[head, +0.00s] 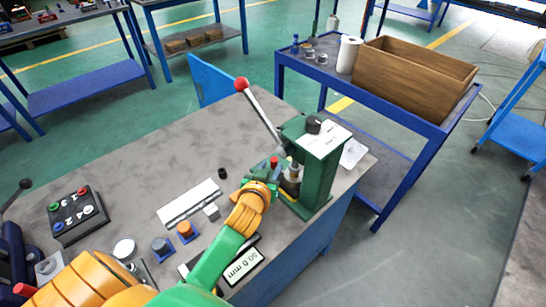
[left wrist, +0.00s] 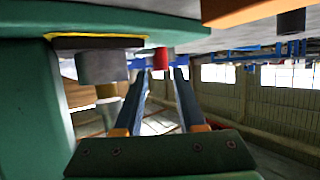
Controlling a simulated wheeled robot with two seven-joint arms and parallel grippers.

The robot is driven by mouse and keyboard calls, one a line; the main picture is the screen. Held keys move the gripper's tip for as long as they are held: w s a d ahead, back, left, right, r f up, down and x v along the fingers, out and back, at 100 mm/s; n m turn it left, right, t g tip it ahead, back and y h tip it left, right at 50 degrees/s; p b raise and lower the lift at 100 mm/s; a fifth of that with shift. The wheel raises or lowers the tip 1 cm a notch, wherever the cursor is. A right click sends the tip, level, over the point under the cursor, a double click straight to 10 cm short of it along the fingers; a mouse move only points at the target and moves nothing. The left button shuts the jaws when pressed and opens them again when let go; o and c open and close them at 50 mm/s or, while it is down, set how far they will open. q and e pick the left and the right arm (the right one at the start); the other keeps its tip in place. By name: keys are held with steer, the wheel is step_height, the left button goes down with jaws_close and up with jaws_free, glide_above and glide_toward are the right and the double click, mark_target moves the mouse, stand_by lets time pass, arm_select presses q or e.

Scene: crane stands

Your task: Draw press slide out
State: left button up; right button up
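The green press (head: 322,172) stands at the right end of the grey workbench, with a long lever ending in a red ball (head: 241,85). A small red knob (head: 274,162) shows at the press's left side, beside metal and brass-coloured parts; I cannot tell for sure that it belongs to the slide. My left gripper (head: 271,180) is at the press's open front, partly hidden by its wrist. In the left wrist view, its two fingers (left wrist: 161,78) are apart, with the red knob (left wrist: 161,58) between or just beyond their tips. My right gripper is not in view.
On the workbench (head: 150,165) lie a white block (head: 189,203), a button box (head: 76,215), blue-based pieces (head: 186,231) and a "50.0 mm" display (head: 244,266). A blue trolley with a wooden crate (head: 413,78) stands behind the press. The bench's back middle is clear.

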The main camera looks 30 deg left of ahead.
mark_target(273, 163)
arm_select(q)
steer(key=x, duration=0.3)
steer(key=shift+w+a+f, duration=0.15)
steer(key=shift+w+f, duration=0.1)
steer(key=shift+s+r, duration=0.1)
steer(key=shift+s, duration=0.05)
steer(key=shift+c, duration=1)
jaws_close()
